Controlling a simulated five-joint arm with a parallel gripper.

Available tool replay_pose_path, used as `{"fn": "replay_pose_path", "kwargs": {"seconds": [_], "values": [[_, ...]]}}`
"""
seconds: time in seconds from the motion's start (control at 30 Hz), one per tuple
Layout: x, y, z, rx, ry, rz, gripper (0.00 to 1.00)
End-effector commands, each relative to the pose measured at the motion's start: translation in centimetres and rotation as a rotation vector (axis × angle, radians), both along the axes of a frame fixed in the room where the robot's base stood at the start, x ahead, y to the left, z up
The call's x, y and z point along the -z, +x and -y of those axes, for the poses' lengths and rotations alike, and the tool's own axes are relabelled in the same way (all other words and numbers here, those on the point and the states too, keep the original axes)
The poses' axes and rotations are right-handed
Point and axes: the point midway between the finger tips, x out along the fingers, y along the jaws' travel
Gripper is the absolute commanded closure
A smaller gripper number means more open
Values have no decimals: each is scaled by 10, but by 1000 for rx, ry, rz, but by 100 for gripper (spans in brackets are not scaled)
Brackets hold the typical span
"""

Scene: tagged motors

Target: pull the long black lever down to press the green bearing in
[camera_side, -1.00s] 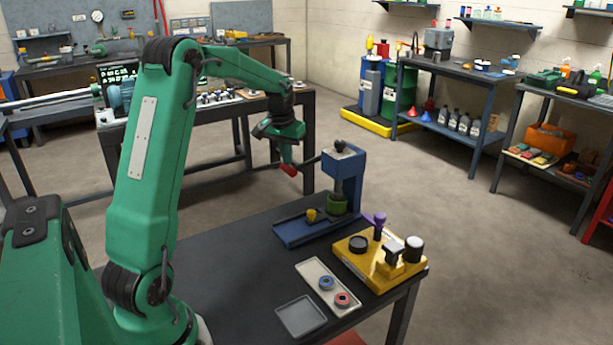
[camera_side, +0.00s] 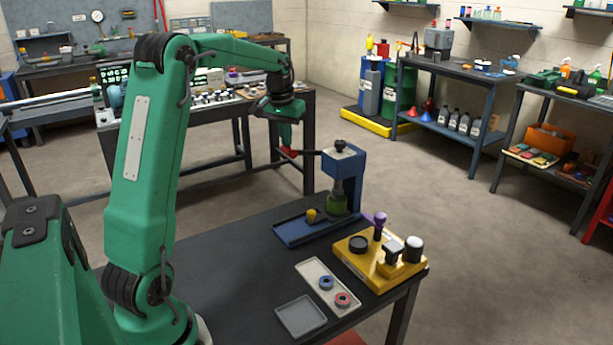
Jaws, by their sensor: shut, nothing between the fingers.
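The blue press (camera_side: 348,172) stands near the far edge of the dark table. Its long black lever (camera_side: 310,152) points left, about level, with a red end (camera_side: 289,153). My gripper (camera_side: 286,147) points down with its tips at the red end; it is shut with nothing between its fingers. Whether the tips touch the lever is too small to tell. A green round part (camera_side: 337,203), seemingly the bearing, sits low in the press under the ram. How deep it sits cannot be made out.
A yellow block (camera_side: 367,262) with a purple-topped pin and black parts stands to the right of the press. A pale tray (camera_side: 318,270) holds a blue and a red ring. A grey tray (camera_side: 300,317) is empty. The table's left part is clear.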

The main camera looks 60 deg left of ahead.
Motion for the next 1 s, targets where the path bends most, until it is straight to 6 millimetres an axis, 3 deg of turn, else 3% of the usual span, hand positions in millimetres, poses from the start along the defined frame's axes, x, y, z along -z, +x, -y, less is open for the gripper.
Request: {"fn": "replay_pose_path", "kwargs": {"seconds": [1.0], "values": [[-58, 0, 0, 0, 1, 2, 100]]}}
